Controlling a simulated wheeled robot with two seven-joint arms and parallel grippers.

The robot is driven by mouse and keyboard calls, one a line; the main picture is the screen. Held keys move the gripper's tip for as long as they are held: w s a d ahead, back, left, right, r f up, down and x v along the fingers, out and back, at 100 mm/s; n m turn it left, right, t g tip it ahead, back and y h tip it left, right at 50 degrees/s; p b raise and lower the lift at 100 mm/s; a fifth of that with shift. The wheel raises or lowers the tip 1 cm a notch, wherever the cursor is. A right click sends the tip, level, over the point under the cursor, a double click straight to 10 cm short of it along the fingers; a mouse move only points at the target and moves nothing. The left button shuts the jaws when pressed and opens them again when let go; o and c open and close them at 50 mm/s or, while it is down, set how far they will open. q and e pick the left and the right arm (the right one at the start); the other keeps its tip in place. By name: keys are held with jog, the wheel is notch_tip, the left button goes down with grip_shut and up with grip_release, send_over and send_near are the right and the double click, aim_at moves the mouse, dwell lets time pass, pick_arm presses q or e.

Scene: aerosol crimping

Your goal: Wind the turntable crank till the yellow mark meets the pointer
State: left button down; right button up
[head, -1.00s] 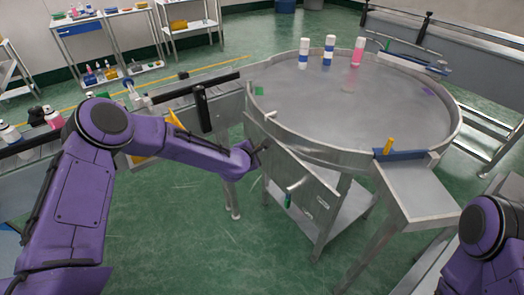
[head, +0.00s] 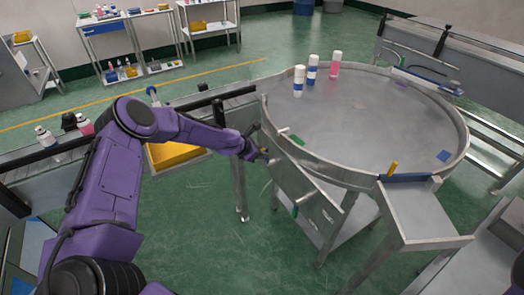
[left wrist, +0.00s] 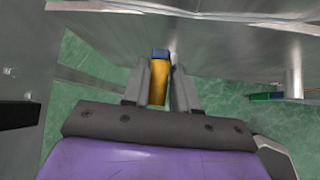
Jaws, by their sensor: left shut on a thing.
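The round steel turntable (head: 370,125) stands at centre right in the head view. A green patch (head: 298,140) lies on its near left, a blue patch (head: 444,156) on its right and a dull purple patch (head: 402,84) at the far side. My left gripper (head: 262,154) is beside the frame under the table. In the left wrist view it (left wrist: 161,70) is shut around an orange-yellow handle (left wrist: 158,92) with a blue end, apparently the crank's. My right gripper is out of view.
Two blue-banded white bottles (head: 298,82) and a pink one (head: 334,65) stand on the turntable. A yellow bin (head: 172,156) sits below the left conveyor. A steel side table (head: 425,215) adjoins the near rim.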

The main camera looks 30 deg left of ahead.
pick_arm(q)
jog(key=shift+w+a+r, duration=0.1)
jog(key=shift+a, duration=0.1)
jog(key=c, duration=1)
grip_release()
jog(key=shift+c, duration=0.2)
jog(key=shift+f, duration=0.2)
jog(key=v, duration=1)
jog(key=shift+r, duration=0.2)
jog(key=shift+a, duration=0.1)
